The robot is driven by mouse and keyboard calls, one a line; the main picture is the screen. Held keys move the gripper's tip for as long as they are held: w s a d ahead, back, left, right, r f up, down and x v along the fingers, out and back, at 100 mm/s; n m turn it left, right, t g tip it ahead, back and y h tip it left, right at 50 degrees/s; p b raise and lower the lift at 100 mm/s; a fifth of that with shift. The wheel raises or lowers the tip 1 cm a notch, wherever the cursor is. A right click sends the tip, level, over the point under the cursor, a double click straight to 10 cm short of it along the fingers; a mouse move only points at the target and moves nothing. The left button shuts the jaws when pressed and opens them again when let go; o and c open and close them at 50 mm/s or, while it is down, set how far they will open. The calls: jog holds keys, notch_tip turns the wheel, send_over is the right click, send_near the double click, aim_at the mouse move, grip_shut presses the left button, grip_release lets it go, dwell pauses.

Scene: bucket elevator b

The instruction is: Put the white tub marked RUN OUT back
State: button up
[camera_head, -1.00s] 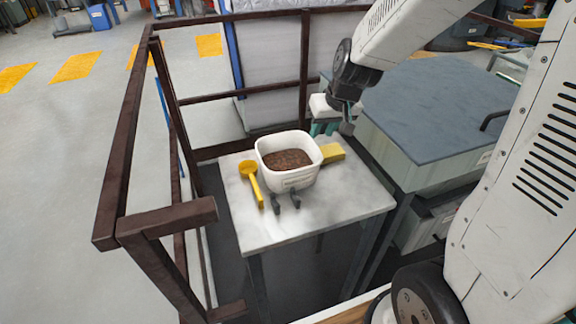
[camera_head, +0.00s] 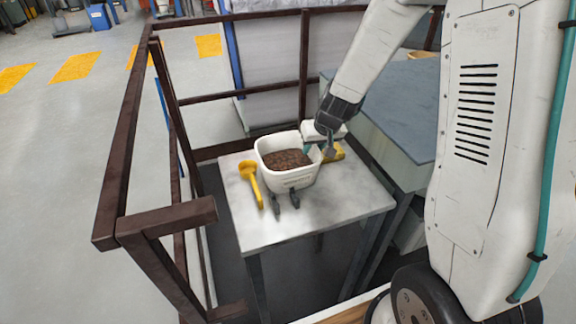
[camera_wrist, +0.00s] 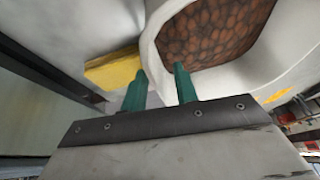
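The white tub (camera_head: 290,178) stands upright on a small pale table (camera_head: 345,215) and holds brown lumpy material. A small label shows on its front, too small to read. My gripper (camera_head: 318,151) is at the tub's right rim, pointing down. In the wrist view the two green fingers (camera_wrist: 160,78) are apart. The tub's rim (camera_wrist: 152,35) runs between them, the left finger on the outer side and the right finger toward the inside. I see no firm grip on the wall. The fingertips are partly hidden in the head view.
A yellow scoop (camera_head: 250,180) lies left of the tub. Two dark hooked pieces (camera_head: 285,201) are at its front. A yellow block (camera_head: 335,152) is right of it, also in the wrist view (camera_wrist: 112,68). Brown railings (camera_head: 125,150) surround the table's left and back; a grey-topped cabinet (camera_head: 400,100) stands right.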

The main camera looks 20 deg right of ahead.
grip_shut()
dwell(1.4)
